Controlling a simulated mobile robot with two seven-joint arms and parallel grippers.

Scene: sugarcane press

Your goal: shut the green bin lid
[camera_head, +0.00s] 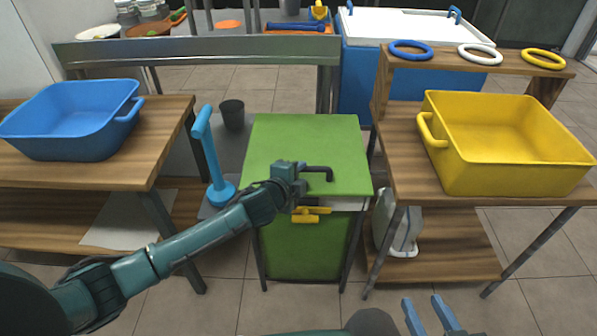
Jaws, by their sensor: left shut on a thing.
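The green bin (285,248) stands between two wooden tables. Its green lid (300,140) lies over the top and looks nearly flat; a pale band shows under its front right edge. I cannot tell whether the lid is fully seated. A dark bar handle (322,171) is near the lid's front. My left gripper (302,172) is at this handle and shut on it; its fingers are partly hidden. A yellow handle (311,215) is on the bin's front just below. My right gripper (428,315) is open and empty at the bottom edge, away from the bin.
A blue tub (75,120) is on the left table, a yellow tub (510,145) on the right one. A blue upright lever (207,150) and dark cup (232,115) are left of the bin. A metal rail (200,48) runs behind. Floor in front is clear.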

